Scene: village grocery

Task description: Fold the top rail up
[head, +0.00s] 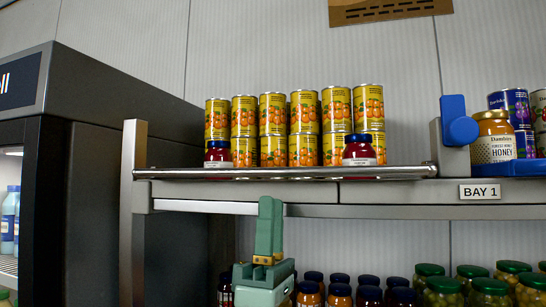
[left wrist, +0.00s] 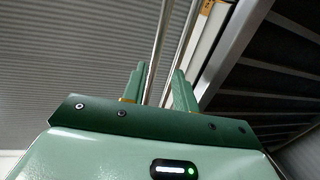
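The top rail (head: 290,173) is a long shiny metal bar. It lies low along the front edge of the upper shelf, in front of the cans and jars. My left gripper (head: 271,201) points up from below, its tips just under the shelf's front edge in the head view. In the left wrist view the left gripper (left wrist: 159,72) has its two fingers apart. Thin bright bars, seemingly including the rail (left wrist: 157,50), run up the picture between and beyond the fingers. I cannot tell whether a finger touches the rail. My right gripper is not in view.
Yellow cans (head: 303,112) stand stacked behind the rail, with red jars (head: 359,150) near the front. A metal post (head: 133,210) and dark cooler (head: 90,150) are left.

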